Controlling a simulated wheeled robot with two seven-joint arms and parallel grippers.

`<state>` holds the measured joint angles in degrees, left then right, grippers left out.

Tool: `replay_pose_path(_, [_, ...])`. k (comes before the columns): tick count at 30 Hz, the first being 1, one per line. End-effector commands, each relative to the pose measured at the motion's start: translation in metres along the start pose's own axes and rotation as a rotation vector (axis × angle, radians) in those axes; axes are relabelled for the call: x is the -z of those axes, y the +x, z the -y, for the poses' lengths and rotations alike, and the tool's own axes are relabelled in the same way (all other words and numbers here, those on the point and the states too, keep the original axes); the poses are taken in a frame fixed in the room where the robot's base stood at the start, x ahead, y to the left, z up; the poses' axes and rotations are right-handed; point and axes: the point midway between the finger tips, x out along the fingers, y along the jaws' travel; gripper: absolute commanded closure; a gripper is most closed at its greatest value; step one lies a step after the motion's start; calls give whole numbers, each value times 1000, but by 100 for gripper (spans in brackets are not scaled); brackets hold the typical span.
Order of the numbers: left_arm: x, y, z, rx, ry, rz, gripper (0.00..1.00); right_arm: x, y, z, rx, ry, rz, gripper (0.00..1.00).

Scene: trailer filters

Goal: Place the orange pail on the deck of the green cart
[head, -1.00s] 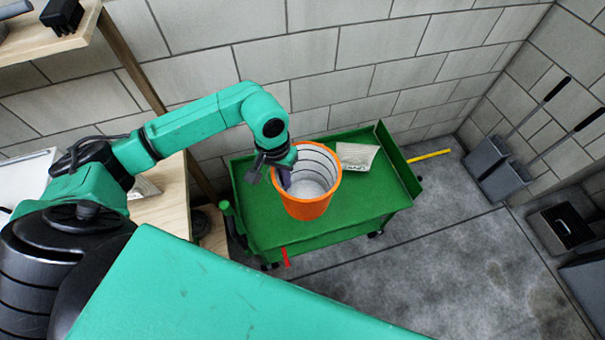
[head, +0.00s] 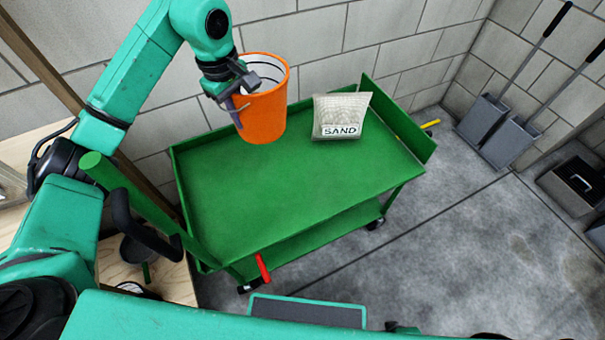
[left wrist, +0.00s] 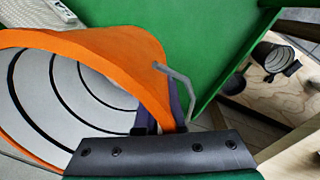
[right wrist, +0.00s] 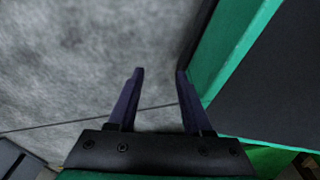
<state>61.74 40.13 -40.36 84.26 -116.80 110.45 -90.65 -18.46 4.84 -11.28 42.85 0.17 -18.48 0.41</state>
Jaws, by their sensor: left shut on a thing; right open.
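The orange pail (head: 266,112), with a pale ringed inside, is held by my left gripper (head: 238,100), shut on the left side of its wall. In the head view the pail overlaps the far edge of the green cart's deck (head: 270,195). It seems held above the deck, though its exact height is hard to tell. In the left wrist view the pail's rim (left wrist: 130,62) fills the left, with green cart surface (left wrist: 200,40) beyond. My right gripper (right wrist: 160,88) is open and empty over grey floor, next to a teal-edged dark part of mine.
A sand bag (head: 340,112) lies at the deck's back right. The deck's middle and front are clear. A green upright bar (head: 135,198) rises at the cart's left end. A block wall stands close behind; shovels (head: 510,140) lean at the right.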

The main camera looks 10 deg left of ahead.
Motion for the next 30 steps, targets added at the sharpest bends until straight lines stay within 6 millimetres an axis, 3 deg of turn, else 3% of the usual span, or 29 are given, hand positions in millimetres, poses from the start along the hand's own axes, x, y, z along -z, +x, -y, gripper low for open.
replay_pose_path(4, [0,15,2,7,-30,1,100,5,2,0,0,2,-3,50])
replay_pose_path(15, [-1,132,13,5,-27,2,100,24,2,0,0,11,-6,50])
replay_pose_path(25, [0,188,18,4,-26,1,100,32,1,0,1,15,-7,50])
replay_pose_path(30, [0,192,18,0,-24,-2,100,36,-1,0,1,16,-10,50])
